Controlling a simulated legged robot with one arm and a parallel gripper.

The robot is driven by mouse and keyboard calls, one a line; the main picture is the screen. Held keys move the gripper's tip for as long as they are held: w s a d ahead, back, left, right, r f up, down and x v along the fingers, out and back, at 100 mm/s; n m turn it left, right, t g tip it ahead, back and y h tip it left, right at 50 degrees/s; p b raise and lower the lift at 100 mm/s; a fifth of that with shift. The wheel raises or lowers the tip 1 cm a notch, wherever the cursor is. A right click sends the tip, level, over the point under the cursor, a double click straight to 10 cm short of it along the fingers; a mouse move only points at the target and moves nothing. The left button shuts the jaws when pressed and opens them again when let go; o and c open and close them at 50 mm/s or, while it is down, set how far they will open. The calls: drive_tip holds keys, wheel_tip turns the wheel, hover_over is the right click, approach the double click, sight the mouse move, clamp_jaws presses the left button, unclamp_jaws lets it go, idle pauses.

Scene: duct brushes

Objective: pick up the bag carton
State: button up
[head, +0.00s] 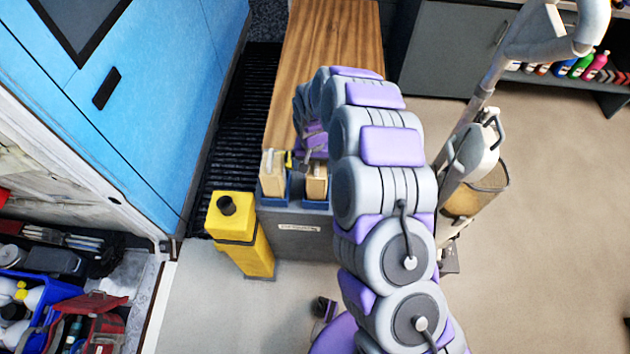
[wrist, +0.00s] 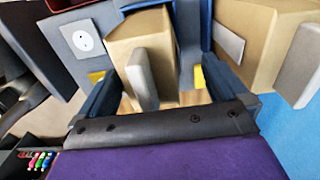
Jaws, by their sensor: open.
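Two tan cartons stand in blue holders at the front end of the wooden-topped bench. The right carton (head: 316,184) is partly covered by my arm in the head view; the left carton (head: 273,172) shows more fully. I cannot read which is the bag carton. My gripper (head: 302,163) is low over the bench end, beside these cartons. Contact is not visible. The other carton (wrist: 245,38) lies outside the fingers, to the right.
A yellow post (head: 240,235) stands left of the bench end (head: 298,228). A blue panelled body (head: 150,80) rises at the left. A grey pole stand with a pouch (head: 480,170) is at the right. Open floor (head: 560,230) lies beyond it.

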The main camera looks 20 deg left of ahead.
drive_tip(key=shift+a, duration=0.25)
drive_tip(key=d, duration=0.3)
drive_tip(key=shift+r, duration=0.35)
drive_tip(key=c, duration=0.4)
drive_tip(key=shift+c, duration=0.9)
drive_tip(key=shift+a, duration=0.1)
drive_tip(key=shift+c, duration=0.7)
drive_tip(key=shift+a+f, duration=0.2)
drive_tip(key=shift+a, duration=0.8)
drive_tip(key=c, duration=0.4)
drive_tip(key=shift+d, duration=0.3)
drive_tip(key=c, duration=0.3)
drive_tip(key=shift+d+r, duration=0.1)
drive_tip(key=shift+d, duration=0.25)
drive_tip(key=shift+a+r, duration=0.3)
drive_tip(key=shift+r, duration=0.3)
drive_tip(key=r+p, duration=0.1)
drive_tip(key=r, duration=0.4)
drive_tip(key=r+p, duration=0.1)
drive_tip(key=r, duration=0.4)
drive_tip(key=shift+w+d+p, duration=0.1)
drive_tip(key=shift+d+p, duration=0.1)
drive_tip(key=shift+p, duration=0.1)
drive_tip(key=shift+a+r+p, duration=0.1)
drive_tip(key=shift+r+p, duration=0.9)
drive_tip(key=shift+r, duration=1.85)
